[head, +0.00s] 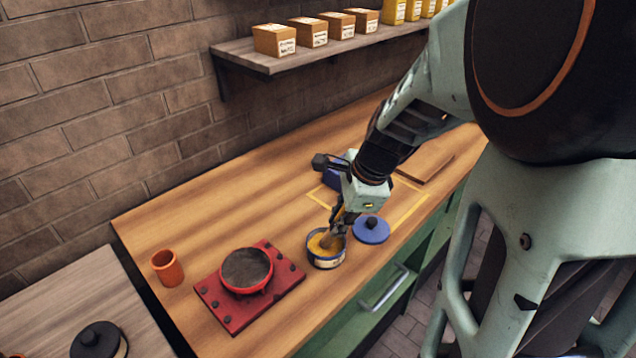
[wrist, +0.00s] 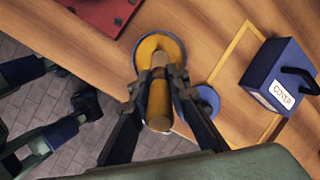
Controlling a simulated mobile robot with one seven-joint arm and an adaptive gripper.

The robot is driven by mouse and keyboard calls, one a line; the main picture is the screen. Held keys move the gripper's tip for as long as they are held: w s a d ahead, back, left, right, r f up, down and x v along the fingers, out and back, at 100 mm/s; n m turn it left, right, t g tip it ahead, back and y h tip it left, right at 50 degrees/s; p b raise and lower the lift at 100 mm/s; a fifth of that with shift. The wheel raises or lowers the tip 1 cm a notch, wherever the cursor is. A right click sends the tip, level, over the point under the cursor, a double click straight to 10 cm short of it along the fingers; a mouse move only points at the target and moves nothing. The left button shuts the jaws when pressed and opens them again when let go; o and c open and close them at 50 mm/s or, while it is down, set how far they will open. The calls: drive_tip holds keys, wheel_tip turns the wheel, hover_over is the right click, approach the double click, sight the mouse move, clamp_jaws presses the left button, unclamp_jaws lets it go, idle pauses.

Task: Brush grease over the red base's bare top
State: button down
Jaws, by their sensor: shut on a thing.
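The red base (head: 210,303) is a bolted plate on the bench, with a raised round red seat. Its round top (head: 246,267) looks dark grey, with no grease visible on it. My gripper (head: 337,226) is to the right of the base, over an open tin of yellow grease (head: 326,262). It is shut on a wooden-handled brush (wrist: 158,108), whose far end points down into the tin. The tin's rim also shows in the wrist view (wrist: 181,52). The bristles cannot be told apart from the grease.
A blue lid (head: 371,231) lies right of the tin. A blue box marked COVER (wrist: 270,75) stands behind my gripper by a yellow outline. An orange cup (head: 167,268) stands left of the base. A shelf (head: 247,58) with boxes hangs on the wall.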

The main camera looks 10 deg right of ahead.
drive_tip(key=shift+r+p, duration=3.25)
drive_tip(key=shift+r, duration=0.25)
drive_tip(key=shift+s+f, duration=0.1)
